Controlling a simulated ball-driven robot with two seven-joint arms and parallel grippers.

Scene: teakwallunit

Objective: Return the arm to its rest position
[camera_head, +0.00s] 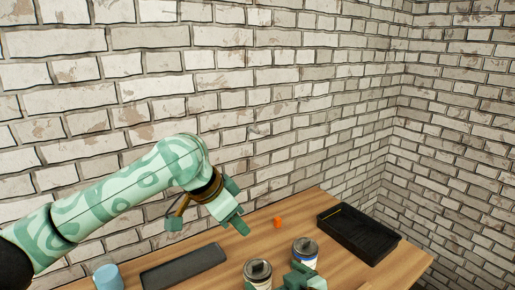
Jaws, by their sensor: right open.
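My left arm, pale green with a leaf-like pattern, reaches in from the left above the table. My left gripper (207,224) hangs over the back part of the wooden table. Its two fingers are spread well apart and nothing shows between them. My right gripper (301,280) shows only in part at the bottom edge, in front of a jar with a blue and white label (305,254). It is open; whether it touches the jar I cannot tell. A second lidded jar (257,271) stands just left of it.
On the wooden table (330,272) are a black tray (392,243) at the right, a small orange object (278,221) behind the jars, a dark flat slab (184,267), and a blue cup (108,276) at the left. Brick walls (300,110) close off the back and right.

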